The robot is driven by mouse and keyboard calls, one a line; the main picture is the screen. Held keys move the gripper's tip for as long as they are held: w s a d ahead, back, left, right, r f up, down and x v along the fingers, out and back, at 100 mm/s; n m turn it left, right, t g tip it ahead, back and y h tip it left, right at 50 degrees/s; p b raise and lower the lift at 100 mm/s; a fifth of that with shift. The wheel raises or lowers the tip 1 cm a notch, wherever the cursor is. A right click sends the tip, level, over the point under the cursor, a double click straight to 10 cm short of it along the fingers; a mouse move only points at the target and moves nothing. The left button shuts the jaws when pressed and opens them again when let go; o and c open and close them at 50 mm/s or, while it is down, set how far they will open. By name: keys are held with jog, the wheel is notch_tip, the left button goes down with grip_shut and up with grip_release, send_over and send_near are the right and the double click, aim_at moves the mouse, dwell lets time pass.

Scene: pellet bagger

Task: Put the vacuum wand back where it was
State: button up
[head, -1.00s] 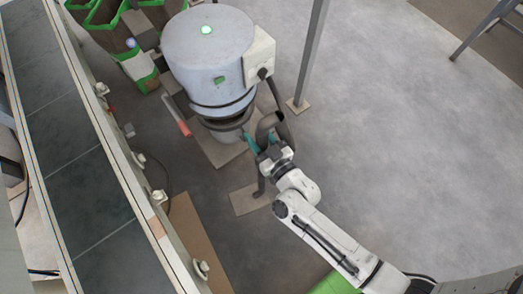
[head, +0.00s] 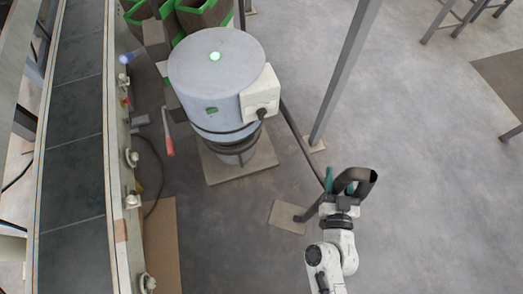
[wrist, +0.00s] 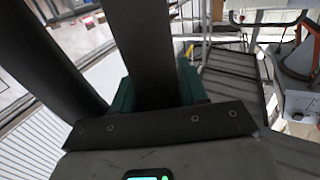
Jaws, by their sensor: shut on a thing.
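The vacuum wand (head: 366,181) is a dark, curved tube, held off the drum's right side in the head view. My gripper (head: 341,184) has its teal fingers shut on it. In the wrist view the dark wand tube (wrist: 150,45) runs up between the teal fingers (wrist: 158,95), and another dark tube passes at the left. A dark hose (head: 302,150) stretches from the white box (head: 260,92) on the grey drum (head: 216,80) towards my gripper. The drum has a lit green lamp (head: 215,56) on top. The wand's former resting place cannot be made out.
A conveyor (head: 75,150) runs along the left. A grey post (head: 345,70) rises beyond my gripper on a small floor plate. A red-handled tool (head: 168,134) leans left of the drum. Green-edged bins (head: 200,14) stand behind it.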

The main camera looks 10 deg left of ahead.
jog(key=s+a+n+g+y, duration=0.2)
jog(key=s+a+y, duration=0.15)
jog(key=a, duration=0.55)
jog(key=s+a+n+g+y, duration=0.1)
jog(key=s+a+n+y, duration=0.25)
jog(key=a, duration=0.55)
jog(key=s+a+n+g+y, duration=0.25)
jog(key=s+a, duration=0.25)
jog(key=a, duration=0.5)
jog(key=w+a+f+b, duration=0.8)
jog(key=w, duration=0.2)
jog(key=shift+f+m+t+y, duration=0.35)
jog(key=shift+f+m+t, duration=0.05)
jog(key=shift+t, duration=0.05)
jog(key=shift+w+a+f+b, duration=0.15)
jog(key=shift+w+f+b, duration=0.05)
jog(key=shift+f+b, duration=0.75)
jog(key=shift+w+a+f+b, duration=0.1)
jog(key=shift+w+f+b, duration=0.1)
jog(key=shift+f+b, duration=0.75)
jog(key=shift+f, duration=0.2)
jog(key=o, duration=1.2)
jog(key=shift+c, duration=0.2)
